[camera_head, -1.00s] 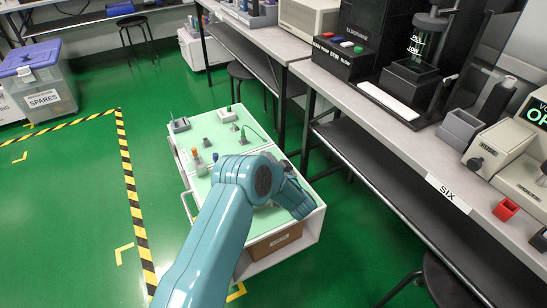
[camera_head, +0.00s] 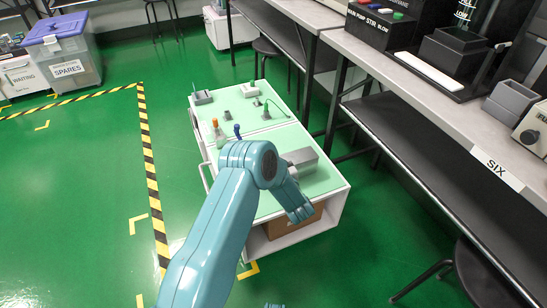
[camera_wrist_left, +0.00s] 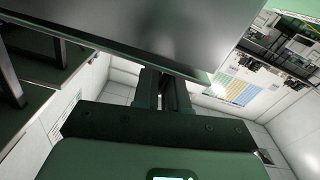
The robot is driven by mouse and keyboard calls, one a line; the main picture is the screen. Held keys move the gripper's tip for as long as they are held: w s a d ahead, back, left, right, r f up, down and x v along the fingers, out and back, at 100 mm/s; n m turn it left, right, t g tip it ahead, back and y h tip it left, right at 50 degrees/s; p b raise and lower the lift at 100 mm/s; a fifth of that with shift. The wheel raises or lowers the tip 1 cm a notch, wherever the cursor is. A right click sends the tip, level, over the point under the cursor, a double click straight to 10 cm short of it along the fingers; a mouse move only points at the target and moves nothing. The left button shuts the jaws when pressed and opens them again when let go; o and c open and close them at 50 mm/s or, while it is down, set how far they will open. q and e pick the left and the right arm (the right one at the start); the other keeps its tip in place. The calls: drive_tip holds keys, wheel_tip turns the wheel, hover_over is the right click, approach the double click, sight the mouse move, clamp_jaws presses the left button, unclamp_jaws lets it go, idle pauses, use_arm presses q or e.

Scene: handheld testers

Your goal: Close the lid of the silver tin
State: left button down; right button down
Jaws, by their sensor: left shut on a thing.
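The silver tin (camera_head: 303,162) shows as a grey metal box on the right of the pale green trolley top, partly hidden by my left arm. In the left wrist view a broad grey metal panel (camera_wrist_left: 150,30), apparently part of the tin, fills the top of the picture. My left gripper (camera_wrist_left: 166,88) has its dark fingers close together at the panel's lower edge, shut on it. In the head view the wrist is beside the tin and the fingertips cannot be made out. How far the lid is open cannot be told.
The trolley (camera_head: 335,187) also bears an orange-topped item (camera_head: 216,126), a blue-topped item (camera_head: 237,130) and small grey devices at its far end. A bench (camera_head: 440,125) runs along the right, with a black stool (camera_head: 470,275) below it. Green floor is free on the left.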

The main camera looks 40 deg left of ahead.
use_arm(q)
drive_tip(key=shift+s+f, duration=0.1)
drive_tip(key=shift+f, duration=0.25)
use_arm(e)
drive_tip(key=shift+w+f, duration=0.25)
drive_tip(key=shift+f, duration=0.05)
use_arm(q)
drive_tip(key=shift+n, duration=0.3)
use_arm(e)
drive_tip(key=shift+d, duration=0.1)
use_arm(q)
drive_tip(key=c, duration=1.2)
unclamp_jaws()
drive_tip(key=shift+f, duration=0.1)
drive_tip(key=shift+c, duration=0.2)
